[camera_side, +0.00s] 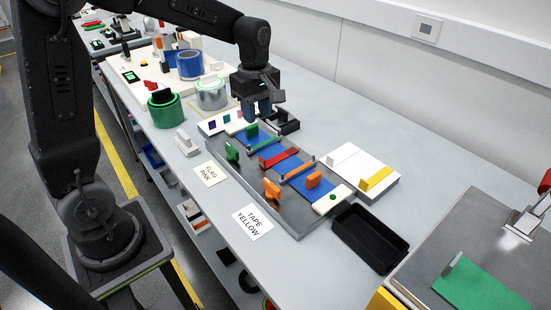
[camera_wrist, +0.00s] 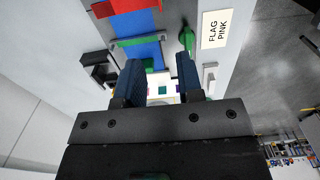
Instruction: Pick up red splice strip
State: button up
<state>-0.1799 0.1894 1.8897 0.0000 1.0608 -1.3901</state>
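The red splice strip (camera_side: 281,158) lies across the blue band on the grey board in the side view. In the wrist view a red strip (camera_wrist: 130,20) shows at the top edge, partly cut off. My gripper (camera_side: 257,108) is over the far end of the board, beyond the red strip and apart from it. In the wrist view my gripper (camera_wrist: 160,75) has its two blue fingers spread with a gap between them, and nothing is held there.
Green clips (camera_side: 232,151) and orange clips (camera_side: 272,189) stand along the board. A black tray (camera_side: 370,236) and a white block with a yellow strip (camera_side: 362,169) lie nearby. Tape rolls (camera_side: 165,111) stand behind. Cards (camera_side: 253,222) lie on the table's near side.

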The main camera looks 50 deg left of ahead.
send_over(260, 157)
jog(key=f, duration=0.5)
jog(key=a+f, duration=0.1)
jog(key=f, duration=0.2)
jog(key=shift+w, duration=0.1)
jog(key=shift+d+f, duration=0.2)
jog(key=shift+f, duration=1.2)
jog(key=shift+d+f, duration=0.2)
jog(key=shift+f, duration=1.15)
grip_shut()
